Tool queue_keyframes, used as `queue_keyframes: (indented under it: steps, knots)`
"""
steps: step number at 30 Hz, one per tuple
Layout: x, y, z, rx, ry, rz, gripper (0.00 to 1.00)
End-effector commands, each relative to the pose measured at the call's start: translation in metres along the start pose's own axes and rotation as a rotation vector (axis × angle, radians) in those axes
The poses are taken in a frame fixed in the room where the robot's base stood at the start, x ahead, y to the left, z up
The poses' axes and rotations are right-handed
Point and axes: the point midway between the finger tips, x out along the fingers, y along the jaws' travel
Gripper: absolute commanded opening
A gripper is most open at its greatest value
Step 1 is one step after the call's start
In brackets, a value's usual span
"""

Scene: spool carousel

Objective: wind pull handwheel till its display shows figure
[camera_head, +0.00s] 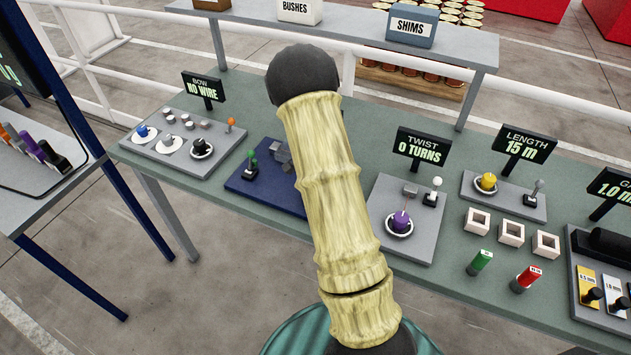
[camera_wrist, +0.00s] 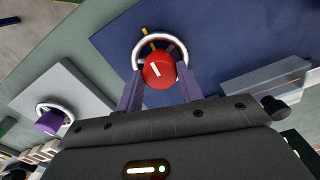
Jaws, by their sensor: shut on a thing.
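A red handwheel knob (camera_wrist: 160,70) with a white mark stands on a dark blue panel (camera_wrist: 222,48) in the wrist view. A white ring (camera_wrist: 147,40) surrounds its base, with an orange mark at the top. My gripper (camera_wrist: 158,84) is shut on the red knob, with one purple finger on each side. In the head view the blue panel (camera_head: 262,190) is partly covered by my arm, which hides the knob and my gripper. No pull display is readable in either view.
The bench also holds a purple knob (camera_head: 401,221) under a sign reading TWIST 0 TURNS (camera_head: 422,148), a yellow knob (camera_head: 487,181) by LENGTH 15 m (camera_head: 523,143), and the BOW NO WIRE sign (camera_head: 202,87). A green-handled lever (camera_head: 252,158) stands on the blue panel.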

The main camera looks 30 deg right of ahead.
Motion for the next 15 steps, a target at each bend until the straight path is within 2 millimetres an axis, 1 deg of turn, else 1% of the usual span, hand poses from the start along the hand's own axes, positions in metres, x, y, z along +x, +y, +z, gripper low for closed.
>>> queue_keyframes:
  steps: [1,6,15]
  knots:
    - [-0.0031,-0.0013,-0.0009,0.038,0.004,-0.003,0.14]
    - [-0.0028,-0.0016,-0.0006,0.166,0.003,-0.004,0.14]
    - [-0.0020,-0.0014,-0.0008,0.294,0.003,-0.005,0.14]
